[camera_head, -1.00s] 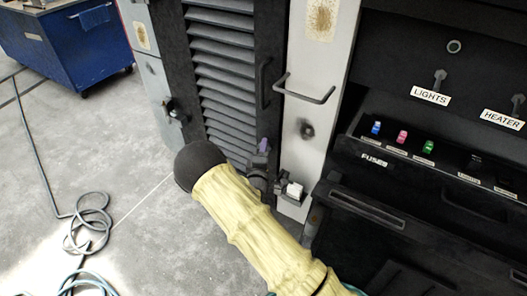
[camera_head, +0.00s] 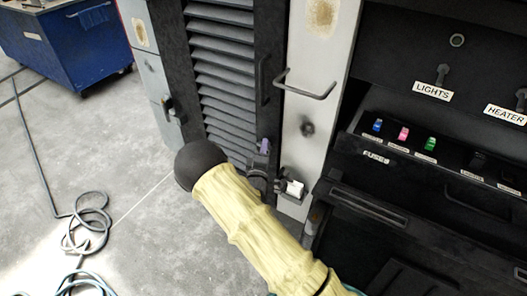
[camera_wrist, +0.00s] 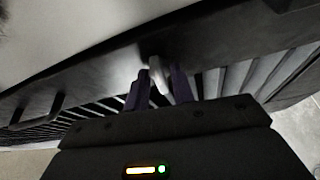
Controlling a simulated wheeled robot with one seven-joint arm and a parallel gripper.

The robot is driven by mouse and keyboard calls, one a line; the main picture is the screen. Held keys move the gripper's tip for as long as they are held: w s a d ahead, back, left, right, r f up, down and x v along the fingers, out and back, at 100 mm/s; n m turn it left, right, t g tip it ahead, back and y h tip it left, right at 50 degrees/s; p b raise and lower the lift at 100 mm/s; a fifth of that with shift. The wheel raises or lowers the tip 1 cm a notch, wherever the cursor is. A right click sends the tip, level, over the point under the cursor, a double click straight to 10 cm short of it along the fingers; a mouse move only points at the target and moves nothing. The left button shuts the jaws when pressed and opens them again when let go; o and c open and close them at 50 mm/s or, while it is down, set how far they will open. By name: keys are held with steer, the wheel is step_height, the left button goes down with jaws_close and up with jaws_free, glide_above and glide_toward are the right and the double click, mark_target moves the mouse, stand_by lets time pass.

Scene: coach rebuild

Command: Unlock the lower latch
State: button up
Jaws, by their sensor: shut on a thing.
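My gripper (camera_wrist: 160,88) shows in the wrist view with two purple fingers closed around a grey latch lever (camera_wrist: 157,70). The lever stands out from a dark frame strip of the louvred door. In the head view, my gripper (camera_head: 264,147) is at the lower right edge of that louvred door (camera_head: 222,80), beside the pale post. My arm's yellow sleeve covers part of this area, and the latch itself is mostly hidden there. I cannot tell from these views how far the lever is turned.
A bar handle (camera_head: 305,84) sticks out of the pale post (camera_head: 319,60) above my gripper. A fuse panel (camera_head: 440,150) is at right. A dark fitting (camera_head: 169,105) is on the door's left side. A blue cart (camera_head: 75,45) and a coiled hose (camera_head: 88,225) are on the floor at left.

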steer(key=shift+w+a+f+m+t+h+b, duration=0.15)
steer(key=shift+m+h+b, duration=1.3)
steer(key=shift+m+b, duration=1.65)
steer(key=shift+s+f+m+t+h+b, duration=0.1)
steer(key=shift+m+h+b, duration=1.75)
steer(key=shift+m, duration=2)
steer(key=shift+w+a+f+m+t+h+b, duration=0.15)
steer(key=shift+m+h+b, duration=0.85)
steer(key=shift+m+b, duration=2.3)
steer(key=shift+m, duration=0.35)
steer(key=o, duration=1)
steer(key=shift+r, duration=0.1)
steer(key=shift+c, duration=0.2)
steer(key=shift+s, duration=0.1)
steer(key=p+v, duration=0.2)
steer(key=v, duration=1.5)
steer(key=shift+a, duration=0.25)
